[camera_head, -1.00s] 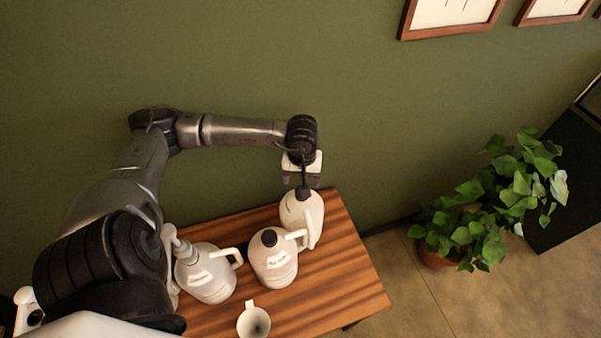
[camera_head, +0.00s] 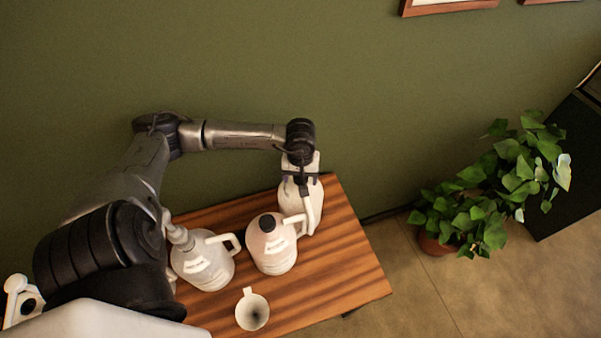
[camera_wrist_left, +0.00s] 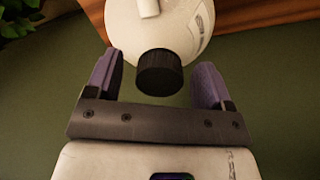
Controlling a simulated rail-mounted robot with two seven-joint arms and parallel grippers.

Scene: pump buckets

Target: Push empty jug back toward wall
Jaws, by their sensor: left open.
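A white jug with a handle (camera_head: 289,199) stands upright at the back right of the wooden table, near the green wall. My left gripper (camera_head: 302,176) is over its top. In the left wrist view the open left gripper (camera_wrist_left: 157,76) has one finger on each side of the jug's black cap (camera_wrist_left: 160,72), with gaps visible. The white jug body (camera_wrist_left: 160,27) is beyond it. A second jug with a dark cap (camera_head: 273,252) stands in the middle, and a third jug (camera_head: 207,264) with a pump-like top stands to the left. I cannot tell which jug is empty. My right gripper is not in view.
A small white cup or funnel (camera_head: 252,312) stands at the table's front. The wooden table (camera_head: 340,265) is bare along its right side. The green wall (camera_head: 400,100) rises behind it. A potted plant (camera_head: 490,190) stands on the floor to the right.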

